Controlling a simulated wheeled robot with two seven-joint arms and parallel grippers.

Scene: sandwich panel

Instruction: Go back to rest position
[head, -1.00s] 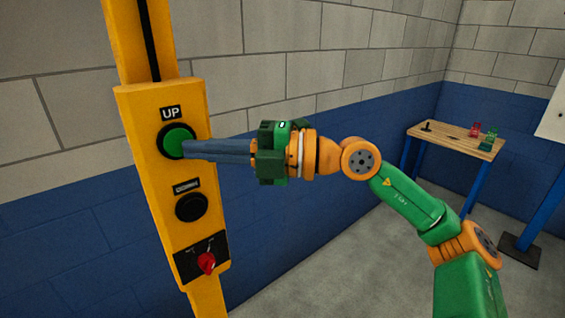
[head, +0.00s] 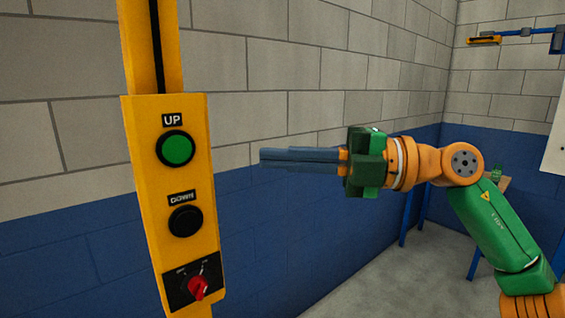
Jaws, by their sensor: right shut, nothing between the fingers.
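My right gripper (head: 264,159) is shut and empty, its long grey fingers together and pointing left. It is in mid-air to the right of the yellow control panel (head: 150,200), clear of it. The panel carries a green UP button (head: 175,149), a black DOWN button (head: 185,221) below it, and a red rotary switch (head: 198,288) at the bottom. All three are uncovered. My left gripper does not show.
A block wall (head: 320,60), grey above and blue below, runs behind the panel and arm. A wooden-topped table (head: 506,184) at the right is mostly hidden behind my arm. Bare grey floor (head: 400,285) shows below my arm.

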